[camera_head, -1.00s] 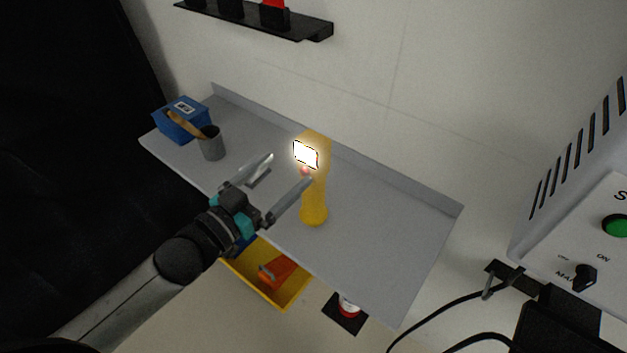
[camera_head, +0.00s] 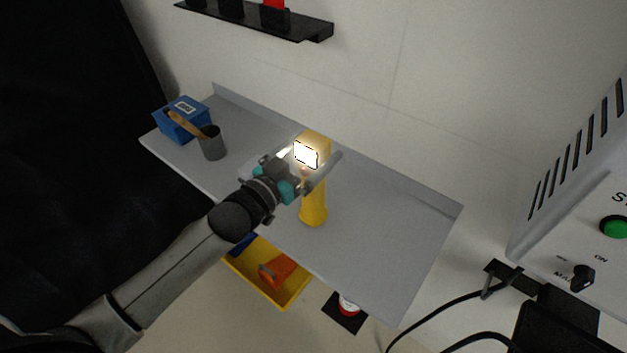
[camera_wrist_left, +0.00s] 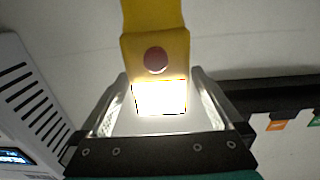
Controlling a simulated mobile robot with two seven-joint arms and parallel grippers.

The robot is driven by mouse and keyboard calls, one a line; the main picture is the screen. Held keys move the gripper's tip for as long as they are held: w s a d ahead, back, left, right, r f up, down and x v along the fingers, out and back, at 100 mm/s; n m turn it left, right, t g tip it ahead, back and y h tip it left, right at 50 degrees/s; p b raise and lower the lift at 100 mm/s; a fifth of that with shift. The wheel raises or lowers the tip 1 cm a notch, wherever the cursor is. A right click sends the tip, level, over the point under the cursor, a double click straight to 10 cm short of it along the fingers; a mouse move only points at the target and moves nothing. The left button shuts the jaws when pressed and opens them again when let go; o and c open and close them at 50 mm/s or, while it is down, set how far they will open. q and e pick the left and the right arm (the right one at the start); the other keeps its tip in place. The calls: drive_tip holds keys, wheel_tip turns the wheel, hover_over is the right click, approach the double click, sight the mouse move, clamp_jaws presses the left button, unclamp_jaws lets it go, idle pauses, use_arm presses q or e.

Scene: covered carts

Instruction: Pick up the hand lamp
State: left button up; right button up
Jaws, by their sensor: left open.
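The hand lamp (camera_head: 315,212) is yellow and stands upright on the grey shelf (camera_head: 385,235), its bright square light facing my side. In the left wrist view the lamp (camera_wrist_left: 155,45) shows its yellow body, a dark red round button and the glowing panel. My left gripper (camera_head: 312,160) is open, with one finger on each side of the lamp's lit head. In the left wrist view its fingers (camera_wrist_left: 162,90) flank the panel with gaps on both sides. Part of the lamp's middle is hidden behind the gripper. My right gripper is not in view.
A yellow bin (camera_head: 262,285) with an orange item is below. A control panel (camera_head: 590,245) is at right. The shelf's right part is clear.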

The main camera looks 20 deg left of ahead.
use_arm(q)
drive_tip(key=shift+w+d, duration=0.1)
drive_tip(key=shift+w, duration=0.05)
drive_tip(key=shift+c, duration=0.4)
clamp_jaws()
idle(0.4)
drive_tip(key=shift+r, duration=0.1)
